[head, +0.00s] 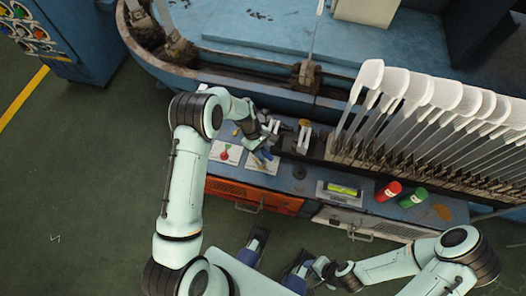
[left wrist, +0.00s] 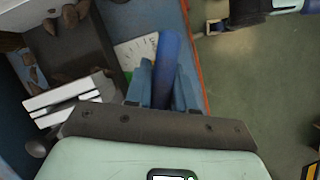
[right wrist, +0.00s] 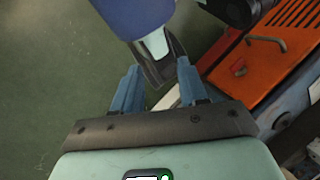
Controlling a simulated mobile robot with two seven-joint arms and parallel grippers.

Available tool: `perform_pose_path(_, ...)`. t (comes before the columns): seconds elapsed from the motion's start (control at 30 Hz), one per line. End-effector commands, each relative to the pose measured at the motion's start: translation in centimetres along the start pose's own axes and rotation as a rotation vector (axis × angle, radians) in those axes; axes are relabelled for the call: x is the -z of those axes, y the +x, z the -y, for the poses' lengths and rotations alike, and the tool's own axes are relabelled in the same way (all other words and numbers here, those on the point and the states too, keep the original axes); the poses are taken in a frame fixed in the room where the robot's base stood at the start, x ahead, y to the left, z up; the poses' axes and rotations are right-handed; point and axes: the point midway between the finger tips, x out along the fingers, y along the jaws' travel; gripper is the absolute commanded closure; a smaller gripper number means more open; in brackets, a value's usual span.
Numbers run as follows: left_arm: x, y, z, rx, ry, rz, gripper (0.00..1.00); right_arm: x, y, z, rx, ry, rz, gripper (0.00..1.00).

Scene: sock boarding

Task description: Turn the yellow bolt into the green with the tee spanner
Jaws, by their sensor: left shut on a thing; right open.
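My left gripper (head: 264,151) is over the blue bench top, shut on a blue bar (left wrist: 168,65) that looks like the tee spanner's handle. The bar stands between the fingers in the left wrist view; its lower end is hidden. A small yellow piece (head: 305,122), possibly the yellow bolt's head, shows on a pale metal fixture (head: 303,139) just right of the gripper. A green patch (left wrist: 127,75) shows beside the fingers in the left wrist view; I cannot tell what it belongs to. My right gripper (right wrist: 160,82) is open and empty, low in front of the bench.
White cards (head: 226,152) lie left on the bench. White sock boards (head: 400,95) stand behind. Orange drawer (head: 252,194) is below.

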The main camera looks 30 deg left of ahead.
Motion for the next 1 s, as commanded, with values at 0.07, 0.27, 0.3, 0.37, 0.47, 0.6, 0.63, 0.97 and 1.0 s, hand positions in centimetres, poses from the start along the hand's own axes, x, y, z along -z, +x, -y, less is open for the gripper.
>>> perform_pose_path(0.07, 0.2, 0.5, 0.0, 0.000, 0.000, 0.000, 1.00, 0.1, 0.3, -0.1, 0.001, -0.001, -0.003, 0.57)
perform_pose_path(0.27, 0.4, 1.2, -0.1, 0.068, 0.169, -0.001, 1.00, 0.6, 1.1, -0.1, 0.004, -0.002, -0.014, 0.57)
perform_pose_path(0.3, 0.5, 1.2, 0.0, 0.103, 0.251, -0.001, 1.00, 0.7, 1.3, -0.2, 0.004, -0.002, -0.017, 0.57)
perform_pose_path(0.37, 0.5, 1.2, 0.1, 0.150, 0.362, -0.001, 1.00, 0.8, 1.5, -0.2, 0.005, -0.003, -0.021, 0.57)
perform_pose_path(0.47, 0.5, 1.2, 0.3, 0.226, 0.542, -0.001, 1.00, 1.1, 1.9, -0.3, 0.007, -0.003, -0.029, 0.57)
perform_pose_path(0.6, 0.6, 1.1, 0.4, 0.337, 0.809, -0.002, 1.00, 1.5, 2.5, -0.3, 0.009, -0.004, -0.038, 0.57)
perform_pose_path(0.63, 0.6, 1.1, 0.4, 0.364, 0.870, -0.001, 1.00, 1.6, 2.6, -0.4, 0.009, -0.004, -0.040, 0.57)
perform_pose_path(0.97, 0.9, 0.7, 0.7, 0.476, 1.141, -0.001, 1.00, 2.1, 2.8, -0.4, 0.009, -0.003, -0.056, 0.57)
perform_pose_path(1.0, 0.9, 0.7, 0.7, 0.461, 1.103, -0.001, 1.00, 2.1, 2.8, -0.4, 0.009, -0.003, -0.056, 0.57)
